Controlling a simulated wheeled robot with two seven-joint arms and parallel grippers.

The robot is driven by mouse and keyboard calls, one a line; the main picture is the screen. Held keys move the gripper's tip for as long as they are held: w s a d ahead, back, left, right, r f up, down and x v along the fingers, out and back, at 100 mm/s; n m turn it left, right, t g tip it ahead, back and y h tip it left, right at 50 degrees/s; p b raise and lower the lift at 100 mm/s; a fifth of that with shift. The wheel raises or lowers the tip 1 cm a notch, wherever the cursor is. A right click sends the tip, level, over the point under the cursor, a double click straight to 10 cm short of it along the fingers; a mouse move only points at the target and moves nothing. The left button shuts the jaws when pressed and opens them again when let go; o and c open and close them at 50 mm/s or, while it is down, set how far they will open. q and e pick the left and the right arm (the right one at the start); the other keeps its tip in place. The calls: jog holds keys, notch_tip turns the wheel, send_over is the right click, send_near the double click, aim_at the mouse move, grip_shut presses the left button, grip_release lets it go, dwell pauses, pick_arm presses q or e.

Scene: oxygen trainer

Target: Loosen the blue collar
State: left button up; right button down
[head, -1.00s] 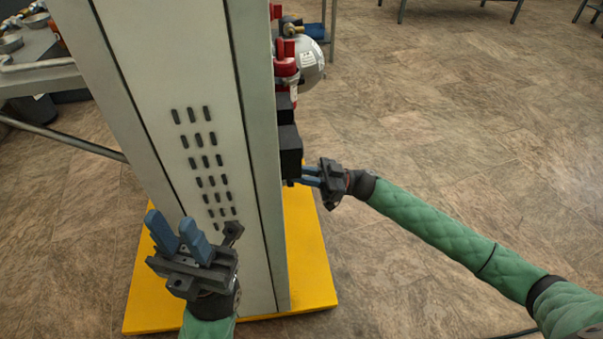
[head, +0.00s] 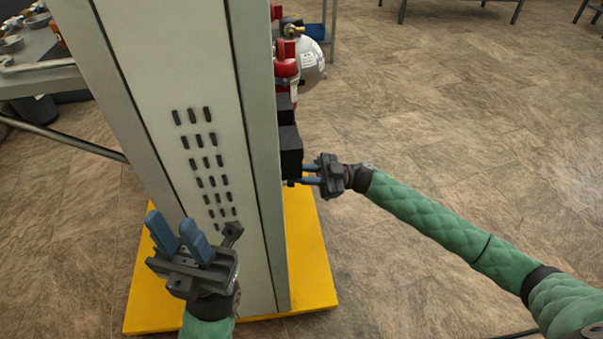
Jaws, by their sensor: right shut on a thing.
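I cannot make out a blue collar in the head view; the face of the cabinet (head: 180,85) where my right gripper works is turned away. My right gripper (head: 302,175) is at the cabinet's right side, just below a black box (head: 290,150). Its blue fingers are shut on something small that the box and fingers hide. My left gripper (head: 178,232) is in front of the cabinet at the lower left, fingers pointing up and apart, with nothing between them.
The cabinet stands on a yellow base (head: 312,260). Red fittings (head: 286,62) and a grey-white cylinder (head: 311,65) are on its far right side. A bench (head: 45,80) with metal parts stands at the left.

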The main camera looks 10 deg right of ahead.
jog(key=c, duration=1.3)
grip_release()
jog(key=s+v, duration=0.1)
jog(key=v, duration=0.6)
jog(key=shift+w+d+f+p, duration=0.2)
jog(key=shift+w+d+p, duration=0.15)
jog(key=shift+w, duration=0.2)
